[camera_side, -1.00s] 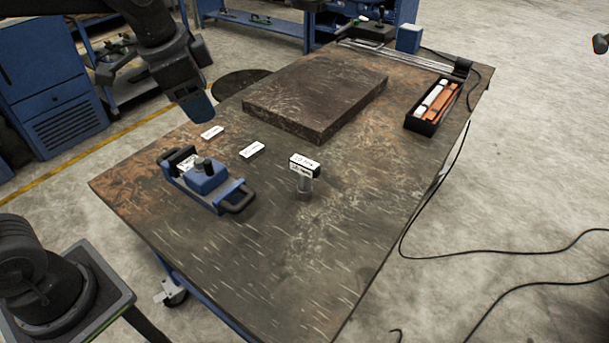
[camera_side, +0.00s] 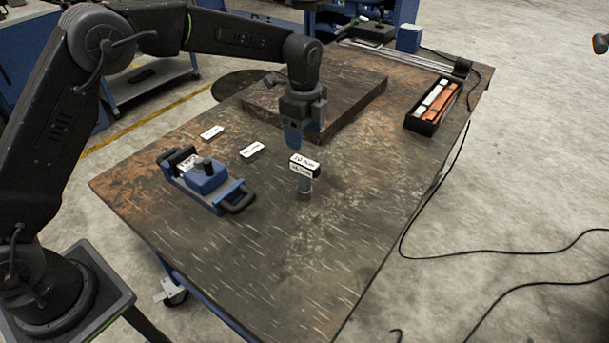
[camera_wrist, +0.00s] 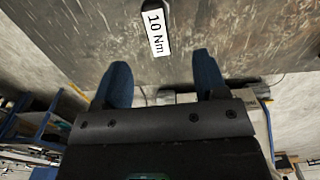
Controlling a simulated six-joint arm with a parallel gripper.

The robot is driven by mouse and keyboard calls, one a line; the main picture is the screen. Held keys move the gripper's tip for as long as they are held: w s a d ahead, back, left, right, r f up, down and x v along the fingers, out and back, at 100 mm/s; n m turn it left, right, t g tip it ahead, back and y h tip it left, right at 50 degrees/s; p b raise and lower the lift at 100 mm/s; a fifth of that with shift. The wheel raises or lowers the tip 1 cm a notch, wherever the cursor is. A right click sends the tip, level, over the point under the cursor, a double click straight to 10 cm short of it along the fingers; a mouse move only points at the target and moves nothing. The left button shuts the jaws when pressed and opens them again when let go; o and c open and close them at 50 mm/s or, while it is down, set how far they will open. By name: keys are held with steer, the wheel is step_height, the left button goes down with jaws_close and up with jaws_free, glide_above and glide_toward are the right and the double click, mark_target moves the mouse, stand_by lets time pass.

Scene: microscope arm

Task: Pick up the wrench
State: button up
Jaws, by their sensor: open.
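My gripper (camera_side: 304,137) points down above the table, near the front edge of the dark slab and just behind a labelled block. Its two blue fingers are apart and empty in the wrist view (camera_wrist: 161,72). I cannot clearly make out a wrench; whether the grey piece or the long metal bars (camera_side: 405,58) at the back are one, I cannot tell.
A dark raised slab (camera_side: 345,90) lies behind my gripper on the brown table (camera_side: 280,260). A blue clamp-like device (camera_side: 206,180) and two small white labels (camera_side: 212,132) (camera_side: 251,150) lie to the left. A black tray (camera_side: 418,126) with orange and white items sits right. The front table area is clear.

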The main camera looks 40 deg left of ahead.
mark_target(305, 161)
step_height(305, 161, down, 6)
steer(key=shift+r, duration=0.1)
steer(key=shift+s+d+f, duration=0.1)
steer(key=shift+d+f, duration=0.05)
steer(key=shift+f, duration=1.15)
steer(key=shift+s+d+f, duration=0.1)
steer(key=shift+f, duration=1.2)
steer(key=c, duration=1.2)
steer(key=shift+r, duration=0.1)
jaws_close()
